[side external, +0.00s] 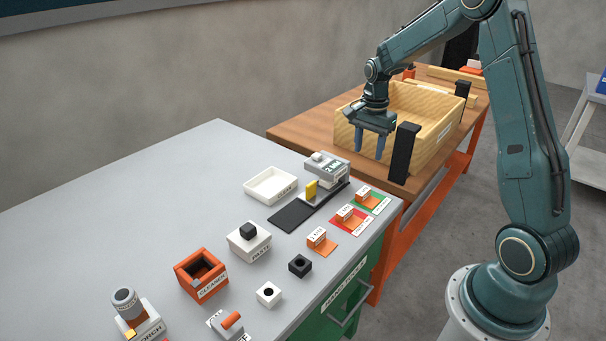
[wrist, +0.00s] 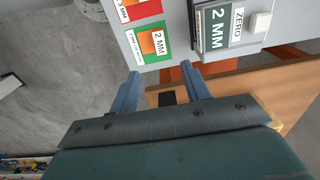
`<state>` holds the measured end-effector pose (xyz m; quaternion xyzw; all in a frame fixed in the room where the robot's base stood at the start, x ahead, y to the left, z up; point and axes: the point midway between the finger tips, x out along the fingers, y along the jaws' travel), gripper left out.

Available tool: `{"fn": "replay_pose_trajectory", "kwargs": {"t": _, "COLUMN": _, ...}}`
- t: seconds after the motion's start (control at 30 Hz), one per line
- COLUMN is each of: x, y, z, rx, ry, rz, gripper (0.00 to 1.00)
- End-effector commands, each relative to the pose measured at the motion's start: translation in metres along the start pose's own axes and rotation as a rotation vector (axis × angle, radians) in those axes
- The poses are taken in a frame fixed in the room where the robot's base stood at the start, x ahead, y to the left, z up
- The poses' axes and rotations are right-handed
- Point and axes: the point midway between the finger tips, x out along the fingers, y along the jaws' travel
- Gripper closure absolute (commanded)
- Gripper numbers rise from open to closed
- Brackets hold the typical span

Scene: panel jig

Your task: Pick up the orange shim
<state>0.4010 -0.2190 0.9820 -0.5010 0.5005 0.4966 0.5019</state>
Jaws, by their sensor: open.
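Several orange pieces with white labels lie along the right edge of the grey bench; I cannot tell which one the task means. One orange shim (side external: 369,200) is on a green card, and it also shows in the wrist view (wrist: 146,43) beside a "2 MM" label. Another orange piece (side external: 351,219) is on a red card, and a third (side external: 323,245) lies nearer the camera. My gripper (side external: 370,154) is open and empty, above the wooden table's near end and beyond the bench edge. Its fingers in the wrist view (wrist: 161,71) point toward the green card, apart from it.
A thickness gauge (side external: 328,168) reading "2 MM" stands near the cards, with a yellow piece (side external: 311,190) beside it. A wooden crate (side external: 433,125) and a black post (side external: 404,153) are close to my gripper. A white tray (side external: 270,187) and orange cleaner box (side external: 203,280) occupy the bench.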

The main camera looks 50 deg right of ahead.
Motion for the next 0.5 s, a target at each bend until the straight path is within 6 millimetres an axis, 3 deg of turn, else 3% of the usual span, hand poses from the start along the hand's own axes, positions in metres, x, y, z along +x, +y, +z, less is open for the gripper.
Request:
{"fn": "replay_pose_trajectory", "kwargs": {"t": 0.37, "x": 0.009, "y": 0.0, "z": -0.004, "rx": 0.022, "ry": -0.004, "rz": 0.007, "gripper": 0.53}}
{"fn": "replay_pose_trajectory", "kwargs": {"t": 0.5, "x": 0.021, "y": 0.0, "z": -0.004, "rx": 0.021, "ry": -0.004, "rz": 0.008, "gripper": 0.53}}
